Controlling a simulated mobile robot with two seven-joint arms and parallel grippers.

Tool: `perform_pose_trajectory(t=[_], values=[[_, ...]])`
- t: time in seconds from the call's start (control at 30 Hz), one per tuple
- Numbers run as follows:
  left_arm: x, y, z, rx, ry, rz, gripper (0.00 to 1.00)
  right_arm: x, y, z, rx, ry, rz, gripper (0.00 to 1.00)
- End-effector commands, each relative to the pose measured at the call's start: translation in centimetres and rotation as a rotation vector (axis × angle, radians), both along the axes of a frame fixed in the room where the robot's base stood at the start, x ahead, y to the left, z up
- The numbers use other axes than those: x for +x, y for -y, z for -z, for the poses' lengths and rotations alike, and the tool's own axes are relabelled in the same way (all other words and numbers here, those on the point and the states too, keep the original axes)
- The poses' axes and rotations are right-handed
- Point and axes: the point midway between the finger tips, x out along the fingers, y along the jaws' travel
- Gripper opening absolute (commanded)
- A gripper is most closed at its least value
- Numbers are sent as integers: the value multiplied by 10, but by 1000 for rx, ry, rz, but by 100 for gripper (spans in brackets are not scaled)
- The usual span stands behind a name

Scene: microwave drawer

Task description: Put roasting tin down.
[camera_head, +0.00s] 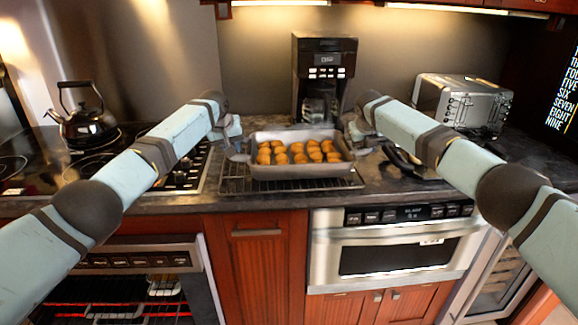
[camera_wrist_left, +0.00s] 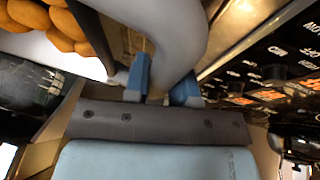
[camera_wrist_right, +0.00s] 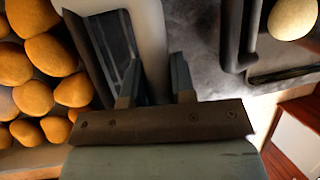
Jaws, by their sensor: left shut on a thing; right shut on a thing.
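The grey metal roasting tin (camera_head: 302,172), full of round golden potatoes (camera_head: 300,152), is level over a dark wire rack (camera_head: 232,184) on the counter. I cannot tell whether it touches the rack. My left gripper (camera_head: 236,146) is at the tin's left end, shut on its handle; the grey handle (camera_wrist_left: 180,40) passes between the blue fingers in the left wrist view. My right gripper (camera_head: 350,138) is at the tin's right end, shut on the other handle (camera_wrist_right: 150,45). The potatoes (camera_wrist_right: 40,80) also show in the right wrist view.
A coffee maker (camera_head: 324,75) stands behind the tin. The stove top with a black kettle (camera_head: 88,125) is to the left. A dark pan (camera_head: 402,162) and a toaster (camera_head: 465,102) are to the right. The oven (camera_head: 130,300) glows red below left.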

Motion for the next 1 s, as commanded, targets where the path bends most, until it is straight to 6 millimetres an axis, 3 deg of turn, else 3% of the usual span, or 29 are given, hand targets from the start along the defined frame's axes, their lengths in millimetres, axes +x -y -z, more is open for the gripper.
perform_pose_trajectory(t=[0.17,0.2,0.3,0.8,1.0], values=[[1,-3,7,1,2,-4,0,1,4,7,-3,0,5,0],[0,-4,10,2,-1,-4,29,0,4,9,-4,-2,5,29],[0,-3,9,2,-1,-3,50,0,4,9,-3,-1,5,50],[0,-1,7,0,0,-1,50,0,1,8,-1,0,0,50],[-8,-4,-11,0,1,1,50,0,0,8,0,0,0,50]])
